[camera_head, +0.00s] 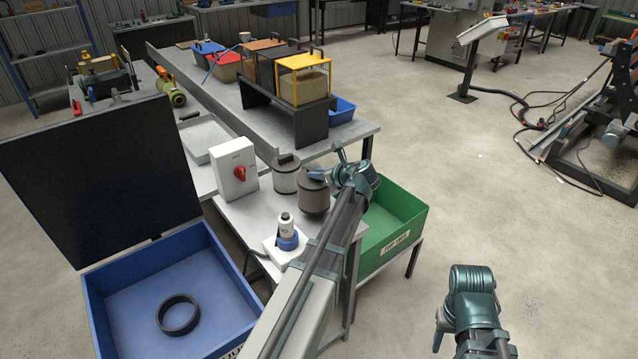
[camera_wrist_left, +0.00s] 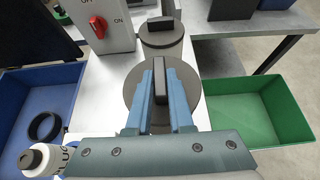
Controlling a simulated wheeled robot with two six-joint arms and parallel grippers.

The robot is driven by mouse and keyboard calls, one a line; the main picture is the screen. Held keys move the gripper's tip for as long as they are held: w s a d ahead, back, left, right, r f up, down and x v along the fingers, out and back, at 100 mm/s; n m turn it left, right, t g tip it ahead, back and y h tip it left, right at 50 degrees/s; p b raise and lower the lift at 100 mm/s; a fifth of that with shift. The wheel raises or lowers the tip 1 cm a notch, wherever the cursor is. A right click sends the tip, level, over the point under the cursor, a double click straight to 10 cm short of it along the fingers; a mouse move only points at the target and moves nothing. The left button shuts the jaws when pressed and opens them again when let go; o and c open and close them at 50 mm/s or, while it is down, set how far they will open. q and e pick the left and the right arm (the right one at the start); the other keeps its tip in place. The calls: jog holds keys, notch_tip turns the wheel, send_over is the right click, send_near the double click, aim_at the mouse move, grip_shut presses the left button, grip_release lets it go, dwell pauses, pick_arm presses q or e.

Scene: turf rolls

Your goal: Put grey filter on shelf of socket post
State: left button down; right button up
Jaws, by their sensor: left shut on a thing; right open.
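The grey filter (camera_head: 313,199) is a round canister with a dark bar handle on its flat lid; the lid also shows in the left wrist view (camera_wrist_left: 134,92). My left gripper (camera_head: 322,174) is shut on that handle, one finger on each side in the left wrist view (camera_wrist_left: 160,88). The filter is upright on or just above the grey bench; I cannot tell if it touches. My right gripper (camera_head: 440,325) is open and empty over the floor at the lower right. A slanted-top post (camera_head: 470,62) stands far back; I cannot tell if it is the socket post.
A lighter canister (camera_head: 286,178) with a dark lid stands close behind the filter. A white switch box (camera_head: 234,168), a white-and-blue bottle-like fitting (camera_head: 287,232), an open blue bin (camera_head: 215,265) and a green bin (camera_head: 415,222) surround it.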

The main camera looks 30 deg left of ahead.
aim_at(319, 183)
pick_arm(q)
jog(key=f+b, duration=0.3)
jog(key=shift+w+d+f+b, duration=0.2)
jog(key=shift+w+f+b, duration=0.05)
jog(key=shift+f+b, duration=0.15)
jog(key=shift+r, duration=0.15)
jog(key=c, duration=1.2)
grip_release()
jog(key=shift+f, duration=0.2)
jog(key=shift+c, duration=0.2)
jog(key=o, duration=0.4)
jog(key=shift+o, duration=0.2)
